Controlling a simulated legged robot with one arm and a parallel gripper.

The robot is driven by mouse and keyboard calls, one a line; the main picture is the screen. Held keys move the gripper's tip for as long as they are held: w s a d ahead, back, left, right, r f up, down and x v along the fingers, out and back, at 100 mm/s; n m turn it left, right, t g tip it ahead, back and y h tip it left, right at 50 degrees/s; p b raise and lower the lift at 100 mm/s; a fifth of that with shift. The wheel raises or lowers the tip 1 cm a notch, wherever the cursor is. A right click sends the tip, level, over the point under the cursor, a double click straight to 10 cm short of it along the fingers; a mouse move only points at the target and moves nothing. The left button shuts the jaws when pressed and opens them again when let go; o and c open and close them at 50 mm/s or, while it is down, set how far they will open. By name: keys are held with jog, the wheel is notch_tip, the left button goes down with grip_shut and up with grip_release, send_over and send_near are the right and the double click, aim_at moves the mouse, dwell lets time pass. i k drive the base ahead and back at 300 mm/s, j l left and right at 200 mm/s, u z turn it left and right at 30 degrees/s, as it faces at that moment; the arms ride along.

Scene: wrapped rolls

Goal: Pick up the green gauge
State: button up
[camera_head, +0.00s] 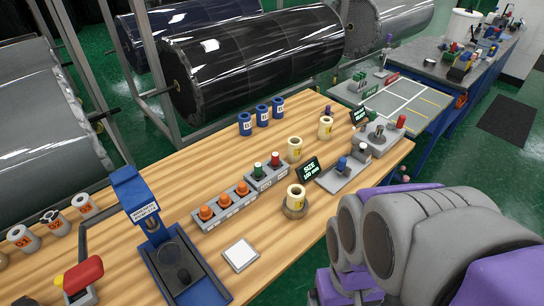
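A small green-topped piece (258,168), which looks like the green gauge, stands upright in a grey holder (266,179) near the middle of the wooden table. A red-topped piece (275,159) stands beside it in the same holder. Several other small green-topped pieces (360,77) stand farther back on a separate table, too small to tell apart. My grey and purple arm fills the lower right, to the right of the wooden table and apart from the holder. I cannot make out my gripper's fingers.
Orange-topped pieces (242,189) stand in a grey rack left of the green piece. A cream roll (296,198) and a dark size sign (311,168) stand to its right. A blue press (150,210) stands at left. Large wrapped rolls (258,60) hang behind the table.

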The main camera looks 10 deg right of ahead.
aim_at(257, 175)
jog(key=i+l+u, duration=0.15)
jog(key=u, duration=0.35)
jog(key=l+u, duration=0.45)
jog(key=i+l+u, duration=0.1)
jog(key=l, duration=0.5)
jog(key=i+l+u, duration=0.1)
jog(key=l, duration=0.5)
jog(key=i+l+u, duration=0.1)
jog(key=l, duration=0.55)
